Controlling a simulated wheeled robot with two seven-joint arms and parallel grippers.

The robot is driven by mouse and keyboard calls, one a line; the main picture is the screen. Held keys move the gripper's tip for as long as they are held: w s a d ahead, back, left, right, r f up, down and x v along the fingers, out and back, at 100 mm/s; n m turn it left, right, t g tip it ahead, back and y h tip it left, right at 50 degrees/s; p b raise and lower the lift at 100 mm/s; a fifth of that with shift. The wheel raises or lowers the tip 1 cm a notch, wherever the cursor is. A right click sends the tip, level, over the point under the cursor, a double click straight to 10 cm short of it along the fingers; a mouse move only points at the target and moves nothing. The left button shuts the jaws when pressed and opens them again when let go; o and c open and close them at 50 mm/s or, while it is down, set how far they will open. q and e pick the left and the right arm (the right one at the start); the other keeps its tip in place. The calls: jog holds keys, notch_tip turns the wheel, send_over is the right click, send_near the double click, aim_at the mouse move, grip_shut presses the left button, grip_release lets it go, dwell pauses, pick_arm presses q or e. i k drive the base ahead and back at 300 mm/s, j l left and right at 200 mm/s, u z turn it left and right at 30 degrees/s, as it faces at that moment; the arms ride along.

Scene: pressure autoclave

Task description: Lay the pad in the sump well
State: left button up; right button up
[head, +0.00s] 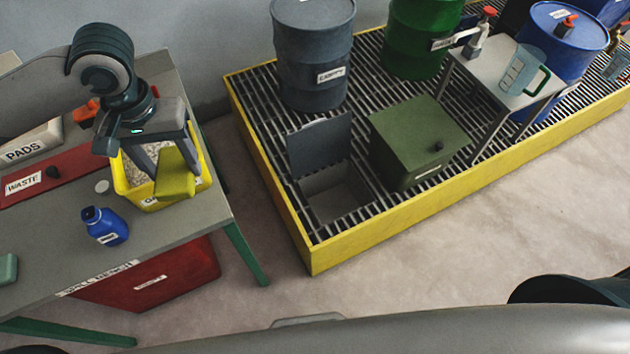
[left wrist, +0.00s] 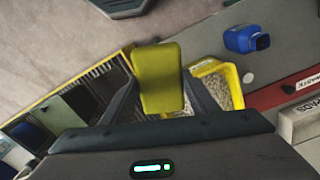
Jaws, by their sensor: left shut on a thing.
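The yellow-green pad (head: 176,175) is held by my left gripper (head: 168,165), whose fingers are shut on it above the bench, beside and partly over a yellow bin. The pad also shows between the fingers in the left wrist view (left wrist: 161,78). The sump well (head: 334,192) is an open square hole in the grating of the yellow-edged spill deck, right of the bench. Its grey lid (head: 320,146) stands raised at the back. The well looks empty, though its floor is only partly visible. My right gripper is not in view.
The yellow bin (head: 125,180) of granules and a blue bottle (head: 107,227) stand on the bench (head: 188,237). A green box (head: 410,140) sits right of the well. A grey drum (head: 313,60) stands behind it. Bare floor separates the bench from the yellow deck edge (head: 300,232).

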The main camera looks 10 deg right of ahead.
aim_at(344, 214)
jog(key=z, duration=1.45)
jog(key=i+j, duration=0.1)
jog(key=i, duration=0.65)
